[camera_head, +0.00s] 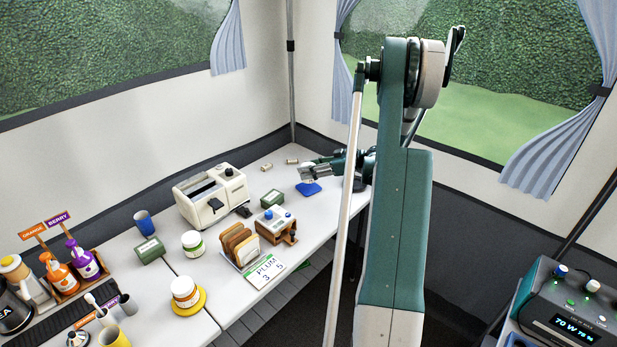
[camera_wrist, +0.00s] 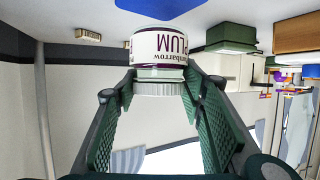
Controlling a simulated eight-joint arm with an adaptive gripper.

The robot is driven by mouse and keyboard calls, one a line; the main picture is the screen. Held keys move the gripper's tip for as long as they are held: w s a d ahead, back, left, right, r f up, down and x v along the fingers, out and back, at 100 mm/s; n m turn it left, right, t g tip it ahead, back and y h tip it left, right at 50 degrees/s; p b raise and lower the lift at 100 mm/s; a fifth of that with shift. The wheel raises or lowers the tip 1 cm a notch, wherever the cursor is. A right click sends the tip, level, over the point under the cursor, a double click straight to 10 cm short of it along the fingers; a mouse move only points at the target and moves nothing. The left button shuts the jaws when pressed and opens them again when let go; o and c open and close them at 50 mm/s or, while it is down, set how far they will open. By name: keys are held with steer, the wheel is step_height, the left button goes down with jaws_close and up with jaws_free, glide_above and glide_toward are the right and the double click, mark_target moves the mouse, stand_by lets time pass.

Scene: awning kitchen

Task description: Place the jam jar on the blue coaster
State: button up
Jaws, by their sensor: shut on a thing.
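The jam jar (camera_wrist: 165,47), with a white PLUM label and a pale ribbed lid, is between the fingers of my gripper (camera_wrist: 160,82), which is shut on it at the lid end. The wrist view is upside down. The blue coaster (camera_head: 310,188) lies on the far end of the white counter; its edge shows at the top of the wrist view (camera_wrist: 165,7). In the head view my gripper (camera_head: 318,172) is just behind and above the coaster. The jar is small there and partly merged with the gripper. I cannot tell whether it touches the counter.
Two small pale blocks (camera_head: 267,167) (camera_head: 291,161) lie behind. A green tin (camera_head: 272,198), a toaster (camera_head: 211,196) and a wooden holder (camera_head: 275,226) stand left and nearer. Further left are a toast rack (camera_head: 238,243), a green-labelled jar (camera_head: 193,243) and an orange-labelled jar (camera_head: 185,290) on a yellow coaster.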

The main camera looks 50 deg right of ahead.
steer(key=shift+f+b, duration=0.45)
steer(key=shift+f, duration=1.4)
steer(key=shift+f, duration=0.1)
steer(key=o, duration=1)
steer(key=p+v, duration=0.2)
steer(key=v, duration=1)
steer(key=shift+r, duration=0.2)
steer(key=shift+a, duration=0.1)
